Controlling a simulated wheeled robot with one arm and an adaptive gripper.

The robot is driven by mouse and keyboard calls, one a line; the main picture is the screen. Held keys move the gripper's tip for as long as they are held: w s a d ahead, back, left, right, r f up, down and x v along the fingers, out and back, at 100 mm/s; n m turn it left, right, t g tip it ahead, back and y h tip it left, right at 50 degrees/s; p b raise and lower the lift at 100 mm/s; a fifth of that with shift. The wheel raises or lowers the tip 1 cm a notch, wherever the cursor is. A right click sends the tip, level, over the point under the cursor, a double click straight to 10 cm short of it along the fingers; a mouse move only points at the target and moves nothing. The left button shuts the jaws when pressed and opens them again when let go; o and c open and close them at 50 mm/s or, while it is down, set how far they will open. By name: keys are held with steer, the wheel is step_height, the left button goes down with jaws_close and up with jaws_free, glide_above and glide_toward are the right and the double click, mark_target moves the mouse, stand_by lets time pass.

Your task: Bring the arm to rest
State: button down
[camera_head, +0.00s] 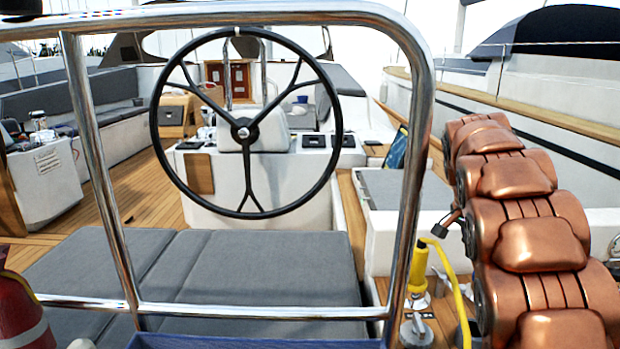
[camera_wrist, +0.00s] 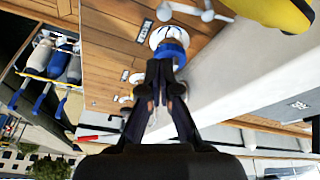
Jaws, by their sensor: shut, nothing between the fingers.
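I cannot make out my gripper's fingers in the head view. In the wrist view my gripper (camera_wrist: 162,75) shows two dark fingers with their tips together, shut and empty. Beyond the tips is a round white fitting with a blue ring (camera_wrist: 172,50), on or close to a wooden surface. I cannot tell the gap between them.
A steel rail (camera_head: 250,311) crosses the front, before grey cushions (camera_head: 200,265) and a steering wheel (camera_head: 335,120). A yellow cylinder (camera_head: 419,265) with a yellow hose stands left of my arm. A red cylinder (camera_head: 18,310) is at lower left. Open wooden deck (camera_head: 145,185) lies behind.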

steer(key=s+a+f+n+g+y, duration=0.1)
steer(key=s+a+f+n, duration=0.45)
steer(key=s, duration=0.75)
steer(key=s+a+f+n+g+y, duration=0.1)
steer(key=s+a+f+n+g, duration=0.15)
steer(key=s+a, duration=0.9)
steer(key=s+a+f+n+g+y, duration=0.1)
steer(key=s+a+f+n, duration=0.35)
steer(key=s, duration=1.15)
step_height(320, 180, up, 18)
steer(key=w+t+p, duration=0.1)
steer(key=p, duration=1.5)
steer(key=shift+t, duration=0.35)
steer(key=shift+w+f+n, duration=0.15)
steer(key=shift+n, duration=0.1)
